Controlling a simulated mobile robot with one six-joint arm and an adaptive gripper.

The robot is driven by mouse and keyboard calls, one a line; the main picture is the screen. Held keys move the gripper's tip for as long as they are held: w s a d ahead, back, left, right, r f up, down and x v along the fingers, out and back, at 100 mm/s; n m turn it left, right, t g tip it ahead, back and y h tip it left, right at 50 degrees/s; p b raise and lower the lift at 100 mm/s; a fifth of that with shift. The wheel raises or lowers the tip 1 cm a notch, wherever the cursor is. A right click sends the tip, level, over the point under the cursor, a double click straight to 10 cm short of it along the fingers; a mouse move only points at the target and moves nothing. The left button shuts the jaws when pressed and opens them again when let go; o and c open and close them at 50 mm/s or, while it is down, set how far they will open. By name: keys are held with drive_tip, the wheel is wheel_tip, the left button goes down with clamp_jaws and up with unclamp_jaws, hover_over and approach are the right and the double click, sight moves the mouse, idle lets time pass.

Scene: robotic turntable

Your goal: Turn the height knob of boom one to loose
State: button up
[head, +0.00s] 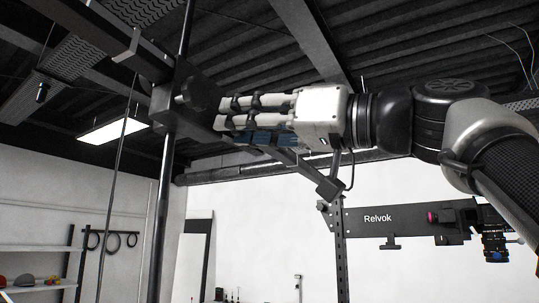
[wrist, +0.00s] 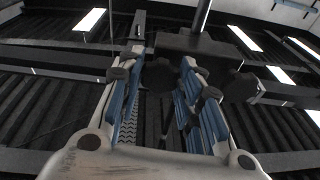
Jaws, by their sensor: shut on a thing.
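A black clamp block (head: 166,108) sits on a dark vertical pole (head: 160,200), with a boom (head: 85,28) running up to the left from it. A round dark knob (head: 200,90) sticks out from the block's right side. My gripper (head: 221,112) reaches in from the right, its white and blue fingers at the knob. In the wrist view, my gripper (wrist: 161,60) is shut on a dark knob (wrist: 158,76) under the block (wrist: 195,44). A second dark knob (wrist: 240,87) is outside the fingers at the right. No marking shows which knob sets height.
A dark bar labelled Relvok (head: 400,218) carries a camera-like device (head: 491,232) at the lower right, below my arm. A thin rod (head: 118,170) stands left of the pole. Wall shelves (head: 40,249) are at the far left. Ceiling beams are overhead.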

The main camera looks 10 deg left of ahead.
drive_tip(key=shift+f+n+g, duration=0.1)
drive_tip(key=shift+n+g, duration=0.2)
drive_tip(key=shift+n, duration=0.4)
drive_tip(key=o, duration=1)
drive_tip(key=shift+d, duration=0.15)
drive_tip(key=shift+o, duration=0.4)
drive_tip(key=v, duration=1.2)
drive_tip(key=shift+f, duration=0.15)
